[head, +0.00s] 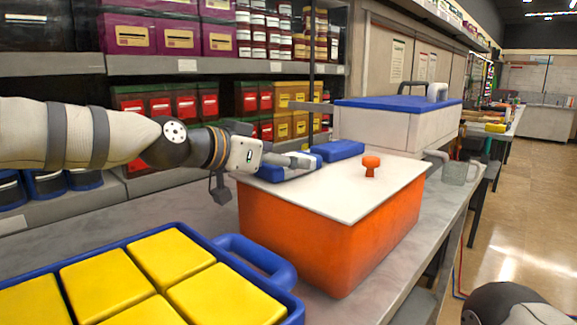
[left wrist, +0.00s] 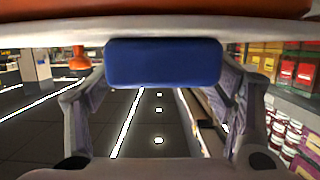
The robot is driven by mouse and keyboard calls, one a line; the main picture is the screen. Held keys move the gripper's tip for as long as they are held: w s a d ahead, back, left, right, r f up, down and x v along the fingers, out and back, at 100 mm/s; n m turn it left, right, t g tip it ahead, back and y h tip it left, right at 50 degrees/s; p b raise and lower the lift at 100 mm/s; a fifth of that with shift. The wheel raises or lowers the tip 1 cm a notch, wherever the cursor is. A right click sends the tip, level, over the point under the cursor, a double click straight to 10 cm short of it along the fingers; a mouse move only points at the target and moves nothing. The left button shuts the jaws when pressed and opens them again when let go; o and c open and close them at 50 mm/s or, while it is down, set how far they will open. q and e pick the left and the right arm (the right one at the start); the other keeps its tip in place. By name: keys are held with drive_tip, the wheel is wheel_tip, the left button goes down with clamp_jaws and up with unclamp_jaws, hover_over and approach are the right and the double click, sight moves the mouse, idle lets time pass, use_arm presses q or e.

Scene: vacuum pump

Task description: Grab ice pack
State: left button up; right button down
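Two blue ice packs lie on the white lid of an orange box (head: 330,235). The nearer pack (head: 270,174) is partly covered by my left gripper (head: 298,163); the farther pack (head: 340,150) lies just past the fingertips. In the left wrist view, one blue pack (left wrist: 163,62) sits between the wide-apart fingers of my left gripper (left wrist: 163,85), close to their tips. I cannot tell which of the two it is, and no firm contact shows. My right gripper is out of view; only a dark part of my right arm shows at the lower right.
An orange knob (head: 371,165) stands on the lid. A blue tray (head: 262,258) with yellow blocks is at the front left. Stocked shelves line the back.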

use_arm(q)
drive_tip(key=c, duration=1.2)
drive_tip(key=shift+o, duration=0.2)
drive_tip(key=shift+r, duration=0.15)
